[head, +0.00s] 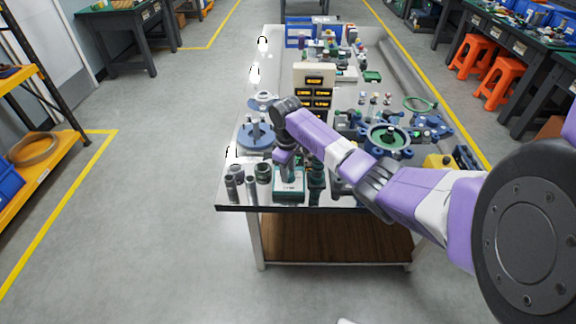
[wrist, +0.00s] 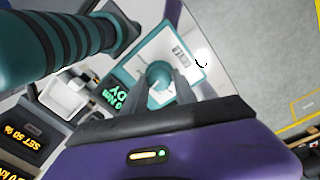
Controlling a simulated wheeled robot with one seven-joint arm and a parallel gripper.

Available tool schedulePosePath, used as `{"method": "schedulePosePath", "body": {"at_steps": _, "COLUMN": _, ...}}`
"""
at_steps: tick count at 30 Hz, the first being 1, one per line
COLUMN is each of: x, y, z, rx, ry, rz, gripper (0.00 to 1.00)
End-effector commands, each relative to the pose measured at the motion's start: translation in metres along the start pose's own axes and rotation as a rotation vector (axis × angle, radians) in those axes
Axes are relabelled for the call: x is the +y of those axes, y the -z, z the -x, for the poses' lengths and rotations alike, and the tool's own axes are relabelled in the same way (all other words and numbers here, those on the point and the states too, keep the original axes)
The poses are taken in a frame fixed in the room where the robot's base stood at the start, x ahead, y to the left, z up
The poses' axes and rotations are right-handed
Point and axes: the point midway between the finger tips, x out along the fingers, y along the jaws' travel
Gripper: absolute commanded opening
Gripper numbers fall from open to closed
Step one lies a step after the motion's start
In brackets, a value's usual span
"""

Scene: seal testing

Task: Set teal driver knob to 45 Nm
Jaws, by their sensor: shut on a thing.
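A teal box with a pale top face (head: 289,186) stands near the front edge of the table. In the wrist view its pale face (wrist: 183,52) carries a round teal knob (wrist: 158,72) and a small printed label. My gripper (wrist: 164,82) is shut on the teal knob, with one finger on each side of it. In the head view my gripper (head: 286,162) points down over the box, and my arm's end hides the knob. Green lettering with "Nm" (wrist: 122,98) glows beside the knob; its full number is not readable.
A teal ribbed cylinder (wrist: 70,42) stands close to my gripper. Several dark cylinders (head: 240,186) stand to the left of the box. A blue-based stand (head: 256,138) and a cream unit with amber displays (head: 314,84) are farther back. The left aisle floor is clear.

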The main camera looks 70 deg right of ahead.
Motion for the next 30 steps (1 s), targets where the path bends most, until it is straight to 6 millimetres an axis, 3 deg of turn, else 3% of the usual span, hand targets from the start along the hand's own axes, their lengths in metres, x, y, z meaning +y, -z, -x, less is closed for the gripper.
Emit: {"method": "schedulePosePath", "body": {"at_steps": 30, "x": 0.0019, "y": 0.0001, "z": 0.0004, "rx": -0.045, "ry": 0.001, "rz": -0.965, "gripper": 0.00}}
